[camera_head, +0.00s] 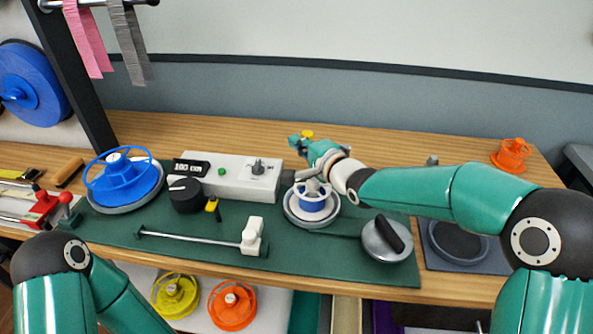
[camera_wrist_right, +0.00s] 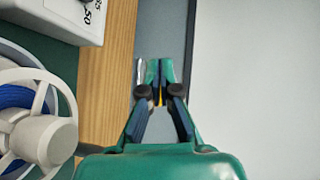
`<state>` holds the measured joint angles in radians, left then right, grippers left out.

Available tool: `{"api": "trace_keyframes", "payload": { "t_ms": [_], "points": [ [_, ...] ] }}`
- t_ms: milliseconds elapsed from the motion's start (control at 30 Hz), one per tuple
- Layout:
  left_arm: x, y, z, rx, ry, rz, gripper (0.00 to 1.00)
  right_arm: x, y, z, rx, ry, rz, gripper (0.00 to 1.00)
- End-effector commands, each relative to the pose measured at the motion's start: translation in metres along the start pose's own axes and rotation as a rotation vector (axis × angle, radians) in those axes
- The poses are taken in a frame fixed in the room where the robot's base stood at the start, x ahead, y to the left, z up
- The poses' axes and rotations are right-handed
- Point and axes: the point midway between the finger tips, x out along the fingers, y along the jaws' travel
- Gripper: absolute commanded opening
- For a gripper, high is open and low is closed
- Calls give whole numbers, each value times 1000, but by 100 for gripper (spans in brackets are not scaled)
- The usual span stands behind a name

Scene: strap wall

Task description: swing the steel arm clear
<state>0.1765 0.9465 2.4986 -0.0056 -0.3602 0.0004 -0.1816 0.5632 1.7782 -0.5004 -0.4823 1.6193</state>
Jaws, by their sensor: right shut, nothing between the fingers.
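The steel arm (camera_head: 190,237) is a thin bar lying low across the green mat. Its right end meets a white block (camera_head: 253,236), and its left end meets a small dark post. My right gripper (camera_head: 300,142) is beyond the white-rimmed spool with blue strap (camera_head: 314,203), well behind and right of the bar and apart from it. In the right wrist view my right gripper (camera_wrist_right: 159,80) has its fingertips together with nothing between them. The bar does not show there. My left gripper is out of view; only part of my left arm shows.
A white control box (camera_head: 232,178) and a blue spool (camera_head: 121,182) stand behind the bar. A black knob (camera_head: 185,194) is close behind it. A round steel disc with a black handle (camera_head: 388,238) lies right.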

Motion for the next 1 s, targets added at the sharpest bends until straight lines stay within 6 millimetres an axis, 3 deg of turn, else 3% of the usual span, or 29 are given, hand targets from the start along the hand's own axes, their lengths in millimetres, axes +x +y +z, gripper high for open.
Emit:
{"api": "trace_keyframes", "payload": {
  "t_ms": [100, 500, 1000],
  "points": [
    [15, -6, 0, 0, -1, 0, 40, -10, 2, 17, 0, -4, -2, 0],
    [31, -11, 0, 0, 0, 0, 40, -63, -6, 77, -1, -7, -1, 0],
    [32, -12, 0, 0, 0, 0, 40, -72, -7, 89, -1, -7, 1, 0]
  ]
}}
